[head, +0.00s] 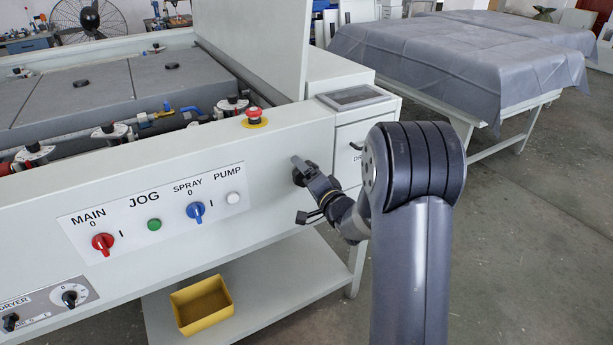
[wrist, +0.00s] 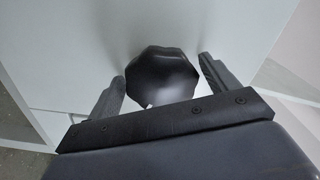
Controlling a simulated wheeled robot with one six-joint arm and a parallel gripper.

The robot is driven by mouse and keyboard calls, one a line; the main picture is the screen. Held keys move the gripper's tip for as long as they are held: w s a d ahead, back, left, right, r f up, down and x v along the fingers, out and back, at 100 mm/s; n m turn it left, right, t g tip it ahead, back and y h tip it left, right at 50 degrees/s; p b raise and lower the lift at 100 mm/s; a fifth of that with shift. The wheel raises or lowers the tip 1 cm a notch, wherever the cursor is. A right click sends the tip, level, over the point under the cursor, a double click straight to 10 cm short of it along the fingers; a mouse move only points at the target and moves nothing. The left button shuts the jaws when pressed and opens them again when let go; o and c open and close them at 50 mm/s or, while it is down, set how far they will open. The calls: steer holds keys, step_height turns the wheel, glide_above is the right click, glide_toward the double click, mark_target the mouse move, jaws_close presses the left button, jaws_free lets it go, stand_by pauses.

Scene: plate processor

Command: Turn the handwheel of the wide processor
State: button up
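The wide processor (head: 200,170) is a pale machine with a labelled front panel. A dark, faceted round knob, seemingly the handwheel (wrist: 160,78), stands out from its pale front in the wrist view. In the head view a small dark part of it (head: 298,178) shows by my gripper (head: 298,190), right of the PUMP button; the rest is hidden. My gripper (wrist: 163,70) is open, with one finger on each side of the knob. A narrow gap seems to show at each finger, so it does not look clamped.
On the panel are a red MAIN switch (head: 103,243), a green JOG button (head: 154,225) and a blue SPRAY switch (head: 196,211). A red emergency button (head: 254,116) sits above my gripper. A yellow bin (head: 203,307) stands on the lower shelf. Floor (head: 530,240) at right is clear.

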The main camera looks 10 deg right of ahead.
steer(key=shift+o, duration=0.2)
steer(key=v, duration=1)
steer(key=shift+s+d+b, duration=0.15)
steer(key=shift+s+b, duration=0.2)
steer(key=shift+s, duration=0.05)
steer(key=shift+r, duration=0.1)
steer(key=x, duration=1)
steer(key=shift+w+p, duration=0.25)
steer(key=shift+p, duration=0.1)
steer(key=shift+w, duration=0.2)
steer(key=shift+s, duration=0.1)
